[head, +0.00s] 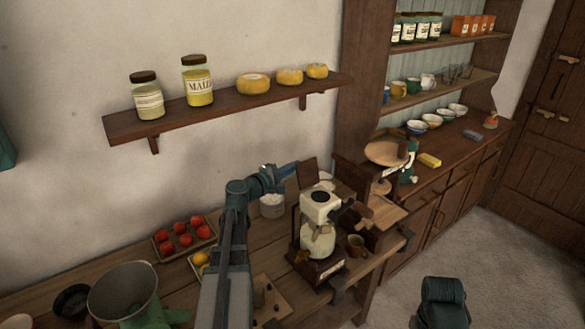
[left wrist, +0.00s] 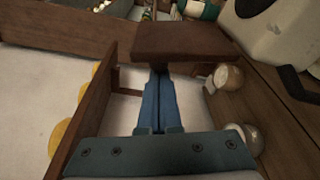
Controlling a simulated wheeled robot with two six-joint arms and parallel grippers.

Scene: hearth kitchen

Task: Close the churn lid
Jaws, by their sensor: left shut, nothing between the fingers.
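The churn (head: 318,240) stands on the wooden worktop in the head view, with a glass jar below a cream top. A brown wooden panel, seemingly its lid (head: 307,173), stands up behind the cream top, so it looks open. My left gripper (head: 292,169) is at the left of this panel, shut and empty. In the left wrist view, my gripper's blue fingers (left wrist: 162,78) are together and point at a brown board (left wrist: 180,40), probably the lid. I cannot tell whether they touch it. The cream top (left wrist: 268,28) shows at the upper right there. My right gripper is not in view.
A wall shelf (head: 230,107) with jars and cheeses hangs above the worktop. A tray of red fruit (head: 184,238) lies left of my left arm. A brown mug (head: 356,245) stands right of the churn, and a scale (head: 388,153) farther right.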

